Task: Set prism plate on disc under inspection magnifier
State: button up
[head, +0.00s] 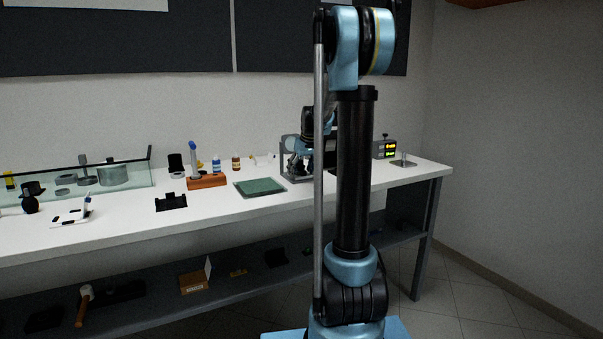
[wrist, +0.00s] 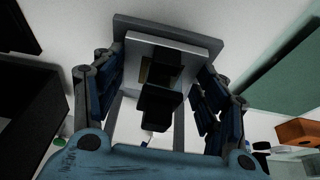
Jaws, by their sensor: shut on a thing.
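My gripper (wrist: 165,52) is shut on a grey plate with a black block on it, which looks like the prism plate (wrist: 190,58). The plate sits between both fingers in the wrist view. In the head view my gripper (head: 300,168) is low over the back right of the white bench, by a grey frame-like unit (head: 288,146); the held plate cannot be made out there. My own arm hides part of the bench behind it. I cannot clearly identify the inspection magnifier or its disc in either view.
A display box (head: 385,149) and a small plate with a post (head: 403,162) stand right. The bench (head: 225,211) is clear in front of the mat.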

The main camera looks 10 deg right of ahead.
jog(key=shift+f, duration=0.1)
jog(key=o, duration=1.2)
jog(key=shift+o, duration=0.2)
jog(key=v, duration=1.2)
jog(key=s+a+f+m+g, duration=0.1)
jog(key=s+f, duration=0.3)
jog(key=s, duration=0.7)
jog(key=s+f+m, duration=0.1)
jog(key=s+f, duration=0.4)
jog(key=s, duration=0.7)
jog(key=s+f+m+g+h, duration=0.1)
jog(key=s+f, duration=1.4)
jog(key=s, duration=0.2)
jog(key=shift+s, duration=0.4)
jog(key=shift+d+f, duration=0.1)
